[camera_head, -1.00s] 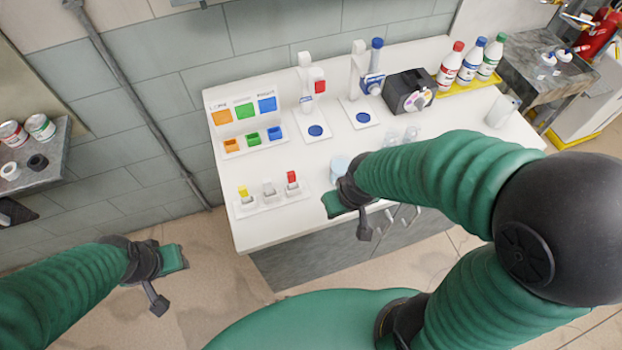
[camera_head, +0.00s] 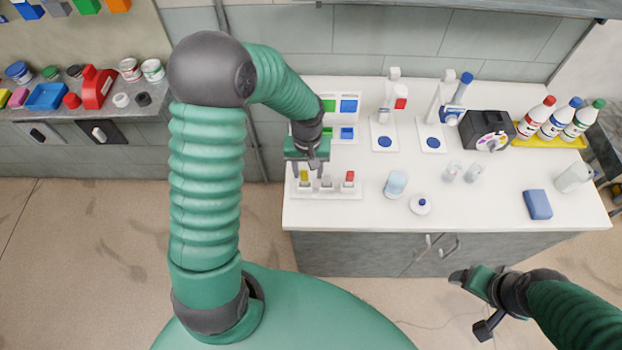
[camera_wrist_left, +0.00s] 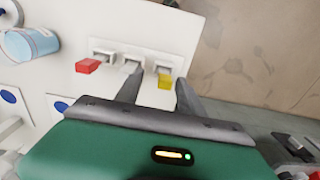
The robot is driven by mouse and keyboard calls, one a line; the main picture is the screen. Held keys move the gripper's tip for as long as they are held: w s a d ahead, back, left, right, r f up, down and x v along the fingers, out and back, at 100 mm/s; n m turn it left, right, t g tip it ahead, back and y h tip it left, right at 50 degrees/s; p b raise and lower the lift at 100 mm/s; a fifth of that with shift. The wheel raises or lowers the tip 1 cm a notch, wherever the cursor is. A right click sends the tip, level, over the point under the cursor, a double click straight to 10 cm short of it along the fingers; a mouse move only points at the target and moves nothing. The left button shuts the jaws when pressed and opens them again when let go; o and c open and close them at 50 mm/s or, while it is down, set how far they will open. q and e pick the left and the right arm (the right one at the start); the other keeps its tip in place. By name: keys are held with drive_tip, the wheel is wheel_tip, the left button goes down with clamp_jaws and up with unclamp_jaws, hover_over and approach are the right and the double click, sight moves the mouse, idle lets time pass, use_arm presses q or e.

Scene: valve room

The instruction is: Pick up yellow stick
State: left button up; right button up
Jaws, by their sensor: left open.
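The yellow stick (camera_head: 304,176) stands in the left slot of a white holder (camera_head: 340,193) near the table's left end in the head view. A grey-white stick (camera_head: 326,182) and a red stick (camera_head: 349,176) stand in the same holder. My left gripper (camera_head: 308,172) is open above the holder's left end, its fingers pointing down around the yellow stick. In the left wrist view the yellow stick (camera_wrist_left: 164,80) shows between the two fingers, nearer the right one; contact cannot be told. My right gripper (camera_head: 468,302) is off the table's front edge; its jaw opening is unclear.
A colour-marked panel (camera_head: 349,118) stands behind the holder, partly hidden by my left arm. A light-blue cup (camera_head: 396,184) and a small white round item (camera_head: 420,204) stand to the holder's right. A blue block (camera_head: 537,204) lies farther right. The table's front right area is mostly clear.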

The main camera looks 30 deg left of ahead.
sight(307, 180)
use_arm(q)
drive_tip(key=a+f, duration=0.1)
drive_tip(key=f, duration=0.1)
drive_tip(key=a+f+p, duration=0.1)
drive_tip(key=f, duration=0.1)
drive_tip(key=a+f, duration=0.1)
drive_tip(key=f, duration=0.1)
drive_tip(key=shift+w+f+p, duration=0.3)
drive_tip(key=shift+f, duration=0.05)
drive_tip(key=shift+d+f, duration=0.1)
drive_tip(key=shift+d, duration=0.5)
drive_tip(key=shift+s+d+r, duration=0.15)
drive_tip(key=shift+d+r, duration=0.2)
drive_tip(key=shift+d, duration=0.25)
drive_tip(key=c, duration=0.4)
drive_tip(key=shift+d, duration=0.1)
drive_tip(key=shift+c, duration=2.2)
drive_tip(key=shift+a, duration=0.35)
clamp_jaws()
drive_tip(key=shift+a+f, duration=0.15)
drive_tip(key=shift+a, duration=0.3)
use_arm(e)
drive_tip(key=shift+a+r, duration=0.95)
drive_tip(key=shift+a, duration=0.3)
